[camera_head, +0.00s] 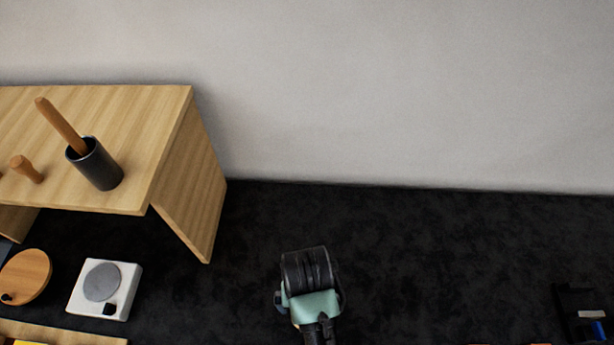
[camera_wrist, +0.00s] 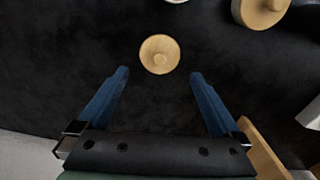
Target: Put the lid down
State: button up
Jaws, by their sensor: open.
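A small round wooden lid (camera_wrist: 159,43) with a central knob shows in the wrist view, just beyond and between my fingertips. It appears to lie on the dark surface, and nothing grips it. My gripper (camera_wrist: 159,74) is open, its two blue fingers apart with dark surface between them. I cannot make out this lid in the head view, where my arm shows at bottom centre and my fingers are not visible.
A larger wooden round piece (camera_wrist: 258,12) with a knob stands at the wrist view's upper right. In the head view, a wooden stand (camera_head: 185,190) holds a dark cup (camera_head: 96,166) with a stick. A white device (camera_head: 118,290) and wooden disc (camera_head: 28,272) are below. The dark surface is clear around my arm.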

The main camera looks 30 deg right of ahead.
jog(key=shift+r, duration=2.2)
jog(key=w+r+n+t+h, duration=0.15)
jog(key=w+r+t, duration=0.55)
jog(key=w+r, duration=0.7)
jog(key=w+a+r+t, duration=0.1)
jog(key=w+r+t, duration=0.6)
jog(key=r, duration=0.8)
jog(key=a+r+n+t, duration=0.1)
jog(key=a+r+t, duration=0.15)
jog(key=r, duration=0.55)
jog(key=a+r+n+t, duration=0.1)
jog(key=r+t, duration=0.2)
jog(key=r, duration=0.6)
jog(key=s+a+r+t, duration=0.2)
jog(key=s+r+t, duration=0.2)
jog(key=r, duration=0.5)
jog(key=s+a+r+n+t+y, duration=0.1)
jog(key=s+a+r+t, duration=0.2)
jog(key=s+r, duration=0.3)
notch_tip(320, 180, up, 4)
jog(key=shift+r+t, duration=0.1)
jog(key=shift+t, duration=0.35)
